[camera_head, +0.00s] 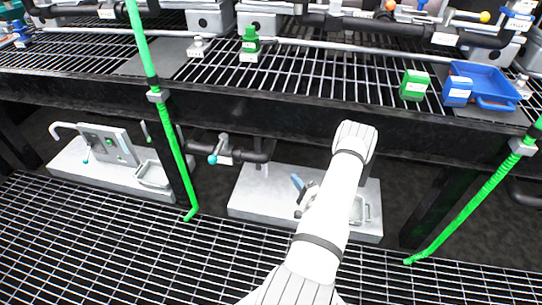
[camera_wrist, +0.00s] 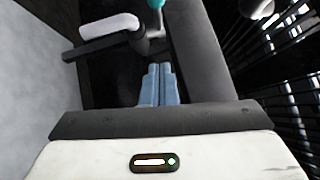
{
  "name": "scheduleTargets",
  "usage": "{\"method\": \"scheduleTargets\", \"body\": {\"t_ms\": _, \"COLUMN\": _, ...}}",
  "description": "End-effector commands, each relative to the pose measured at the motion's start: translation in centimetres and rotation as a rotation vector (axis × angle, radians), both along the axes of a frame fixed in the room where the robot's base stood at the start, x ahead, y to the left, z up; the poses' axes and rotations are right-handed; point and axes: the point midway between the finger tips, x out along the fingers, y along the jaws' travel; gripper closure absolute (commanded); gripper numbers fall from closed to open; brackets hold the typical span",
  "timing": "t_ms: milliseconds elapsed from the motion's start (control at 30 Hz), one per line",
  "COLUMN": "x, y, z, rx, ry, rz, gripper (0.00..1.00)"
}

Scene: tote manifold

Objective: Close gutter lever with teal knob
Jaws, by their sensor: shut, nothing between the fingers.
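A lever with a teal knob (camera_head: 212,159) hangs from a dark pipe (camera_head: 258,156) under the grating deck, left of my arm. In the wrist view a teal knob (camera_wrist: 155,3) is cut off by the top edge, beyond my fingertips. My gripper (camera_head: 297,182) is low in the middle of the head view, to the right of and a little below the knob. Its blue fingers (camera_wrist: 158,68) are shut together and empty. They look apart from the knob. A dark pipe (camera_wrist: 200,50) runs beside the fingers on the right.
A second teal knob (camera_head: 86,160) is on a grey panel at the left. Green pipes (camera_head: 172,135) and (camera_head: 478,200) stand left and right of the bay. A pale block (camera_head: 250,205) lies below my gripper. The dark deck beam (camera_head: 270,125) crosses above.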

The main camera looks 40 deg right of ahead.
Motion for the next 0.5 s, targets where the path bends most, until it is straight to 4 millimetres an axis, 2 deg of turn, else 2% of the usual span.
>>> {"method": "scheduleTargets", "body": {"t_ms": 167, "x": 0.2, "y": -0.1, "z": 0.0, "rx": -0.001, "ry": 0.000, "rz": -0.001, "gripper": 1.00}}
{"method": "scheduleTargets", "body": {"t_ms": 267, "x": 1.0, "y": -0.1, "z": 0.0, "rx": -0.001, "ry": 0.000, "rz": 0.001, "gripper": 1.00}}
{"method": "scheduleTargets", "body": {"t_ms": 500, "x": 5.6, "y": -0.4, "z": 0.5, "rx": -0.004, "ry": -0.002, "rz": 0.002, "gripper": 1.00}}
